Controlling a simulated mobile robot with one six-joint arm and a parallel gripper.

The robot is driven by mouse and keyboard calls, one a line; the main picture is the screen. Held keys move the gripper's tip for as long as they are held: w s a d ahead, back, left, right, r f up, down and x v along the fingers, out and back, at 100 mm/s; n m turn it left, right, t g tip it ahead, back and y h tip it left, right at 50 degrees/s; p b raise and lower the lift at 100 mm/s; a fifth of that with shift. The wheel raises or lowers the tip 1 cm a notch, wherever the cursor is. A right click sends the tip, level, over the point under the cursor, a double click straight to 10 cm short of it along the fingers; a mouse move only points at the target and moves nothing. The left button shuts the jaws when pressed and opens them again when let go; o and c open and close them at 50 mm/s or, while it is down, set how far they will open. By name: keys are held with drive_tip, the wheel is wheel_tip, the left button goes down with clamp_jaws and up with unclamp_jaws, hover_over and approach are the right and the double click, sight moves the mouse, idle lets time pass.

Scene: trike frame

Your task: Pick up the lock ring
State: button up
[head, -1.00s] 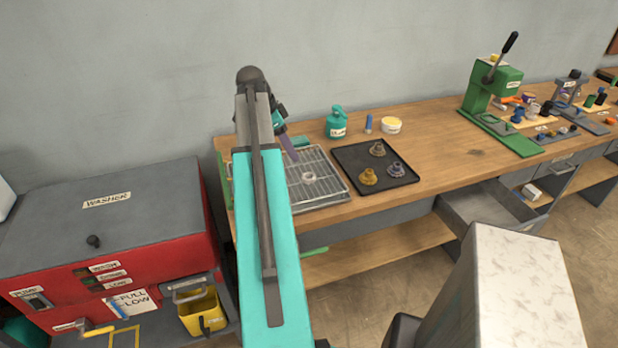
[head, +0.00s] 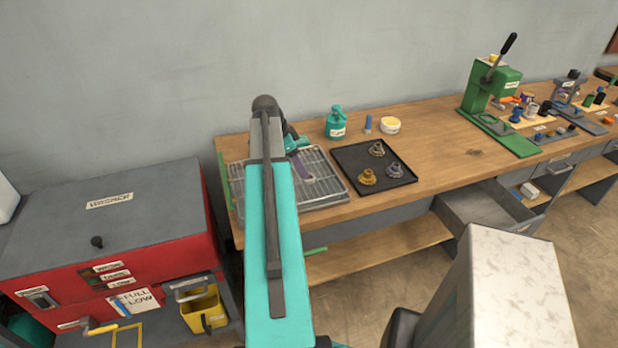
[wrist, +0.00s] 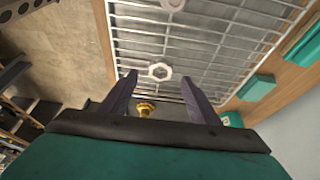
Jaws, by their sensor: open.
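A pale ring with an angular hole (wrist: 160,71), which looks like the lock ring, lies on the wire rack (wrist: 215,45) in the wrist view. It shows between and just beyond the fingertips of my gripper (wrist: 158,78). The purple fingers are spread apart, and nothing is held between them. In the head view my gripper (head: 304,168) is over the rack (head: 325,190), and the ring is hidden behind my arm and gripper.
A black tray (head: 345,160) right of the rack holds a brass flanged part (head: 367,177) and two darker ones. A teal bottle (head: 336,123), a blue tube (head: 368,124) and a yellow-topped tub (head: 390,125) stand behind. The bench middle (head: 450,150) is clear. A red washer (head: 120,260) stands left.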

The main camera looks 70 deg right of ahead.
idle(0.4)
drive_tip(key=shift+p+x, duration=1)
drive_tip(key=shift+x, duration=0.2)
drive_tip(key=shift+p+x, duration=0.5)
drive_tip(key=shift+x, duration=0.85)
drive_tip(key=shift+d, duration=0.2)
drive_tip(key=c, duration=1.2)
drive_tip(key=shift+r, duration=0.15)
drive_tip(key=shift+r+b, duration=1.2)
drive_tip(key=shift+r, duration=0.35)
drive_tip(key=shift+s+a+r+b, duration=0.3)
drive_tip(key=shift+s+a+b, duration=0.55)
drive_tip(key=shift+s+a, duration=1.05)
drive_tip(key=shift+s+a+r+b, duration=0.25)
drive_tip(key=shift+s+a+b, duration=0.9)
drive_tip(key=shift+s, duration=1.25)
drive_tip(key=shift+s+a+r+b, duration=0.3)
drive_tip(key=shift+s+a+b, duration=0.3)
drive_tip(key=shift+s+a, duration=1.35)
